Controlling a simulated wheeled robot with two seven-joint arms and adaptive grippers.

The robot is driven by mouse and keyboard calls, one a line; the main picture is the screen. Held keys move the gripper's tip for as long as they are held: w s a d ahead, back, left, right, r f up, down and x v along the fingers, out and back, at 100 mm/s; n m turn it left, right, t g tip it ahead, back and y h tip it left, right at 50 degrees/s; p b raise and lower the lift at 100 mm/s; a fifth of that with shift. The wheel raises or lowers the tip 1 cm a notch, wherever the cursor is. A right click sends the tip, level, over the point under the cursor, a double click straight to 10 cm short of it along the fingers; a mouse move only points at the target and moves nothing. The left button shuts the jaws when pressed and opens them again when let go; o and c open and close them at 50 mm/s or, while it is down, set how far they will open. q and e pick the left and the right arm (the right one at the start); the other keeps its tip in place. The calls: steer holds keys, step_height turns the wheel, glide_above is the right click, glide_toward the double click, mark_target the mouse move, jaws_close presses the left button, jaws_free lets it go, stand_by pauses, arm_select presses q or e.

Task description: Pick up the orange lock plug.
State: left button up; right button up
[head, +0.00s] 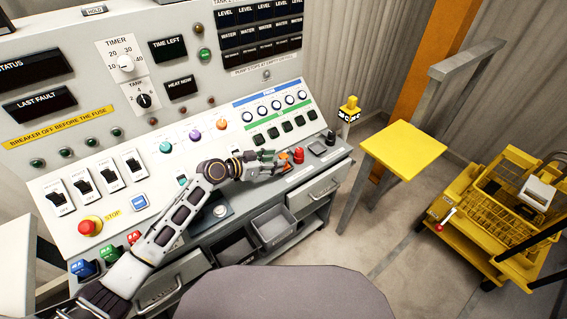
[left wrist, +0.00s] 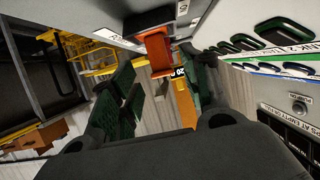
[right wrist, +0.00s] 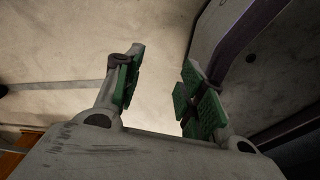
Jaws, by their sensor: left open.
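The orange lock plug (head: 299,155) stands on the console's front ledge, just right of my left gripper (head: 270,158) in the head view. In the left wrist view the plug (left wrist: 156,52) shows as a red-orange body between the lines of the two green-padded fingers (left wrist: 160,75), near their tips. That gripper is open, and I see no finger closed on the plug. Whether a finger touches it I cannot tell. My right gripper (right wrist: 162,72) is open and empty over the floor in the right wrist view; it is not in the head view.
A dark knob-like piece (head: 317,147) stands right of the plug on the ledge. The sloped panel with green buttons (head: 286,126) rises behind. A yellow stand (head: 404,150) and yellow cart (head: 490,215) stand to the right.

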mark_target(283, 157)
arm_select(q)
steer(key=shift+d, duration=0.15)
steer(key=shift+w+d+f, duration=0.2)
steer(key=shift+w+d, duration=0.15)
steer(key=shift+d, duration=0.05)
steer(key=shift+x, duration=1.5)
steer(key=shift+w+d+f, duration=0.15)
steer(key=shift+w+d, duration=0.1)
arm_select(e)
steer(key=shift+s+r, duration=0.15)
